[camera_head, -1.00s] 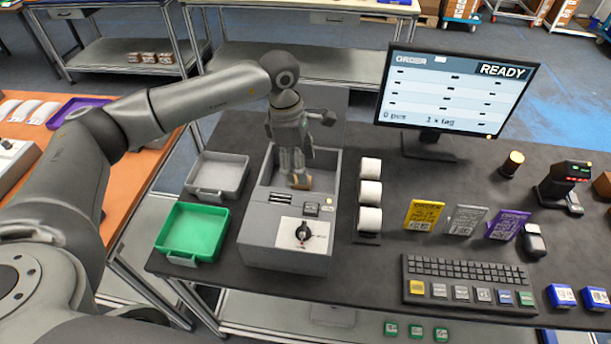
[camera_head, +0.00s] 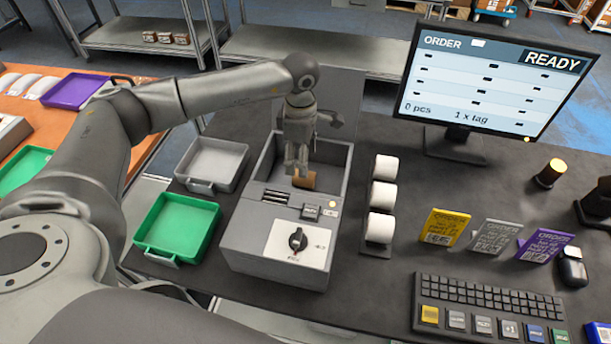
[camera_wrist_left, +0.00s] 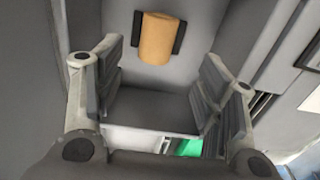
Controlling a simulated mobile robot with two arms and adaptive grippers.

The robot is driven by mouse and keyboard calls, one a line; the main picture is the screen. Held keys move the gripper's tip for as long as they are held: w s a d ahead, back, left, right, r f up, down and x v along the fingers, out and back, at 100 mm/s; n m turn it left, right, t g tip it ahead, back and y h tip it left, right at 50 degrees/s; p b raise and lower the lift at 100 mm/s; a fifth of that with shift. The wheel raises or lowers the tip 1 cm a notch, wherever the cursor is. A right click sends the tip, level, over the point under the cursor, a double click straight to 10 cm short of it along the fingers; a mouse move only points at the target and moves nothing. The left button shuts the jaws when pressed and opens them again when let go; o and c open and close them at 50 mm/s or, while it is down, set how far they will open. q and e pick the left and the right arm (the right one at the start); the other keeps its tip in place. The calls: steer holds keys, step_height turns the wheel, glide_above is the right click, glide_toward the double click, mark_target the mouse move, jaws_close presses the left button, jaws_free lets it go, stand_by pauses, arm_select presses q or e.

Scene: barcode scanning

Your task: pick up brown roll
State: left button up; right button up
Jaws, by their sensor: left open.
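The brown roll (camera_head: 304,180) sits inside the open bay of the grey machine (camera_head: 262,243), against a wall between two dark brackets, as the left wrist view shows (camera_wrist_left: 159,38). My left gripper (camera_head: 297,168) points down into the bay, just above the roll in the head view. In the left wrist view my left gripper (camera_wrist_left: 160,105) has its fingers wide apart with nothing between them, and the roll lies beyond the fingertips. My right gripper is not in view.
A grey tray (camera_head: 240,184) and a green tray (camera_head: 208,245) stand left of the machine. White rolls (camera_head: 380,228) stand on a holder to its right. A monitor (camera_head: 440,150), order cards (camera_head: 496,250) and a keyboard (camera_head: 500,305) are farther right.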

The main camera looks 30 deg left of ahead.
arm_select(q)
steer(key=shift+s+f, duration=0.15)
steer(key=shift+f, duration=0.7)
steer(key=shift+w+d+f+p, duration=0.1)
steer(key=shift+w+f+p, duration=0.15)
steer(key=shift+f+p, duration=0.4)
steer(key=f+p, duration=0.2)
steer(key=f, duration=0.1)
steer(key=shift+w+d+f, duration=0.1)
steer(key=shift+w+d, duration=0.1)
steer(key=shift+f, duration=0.6)
steer(key=c, duration=0.9)
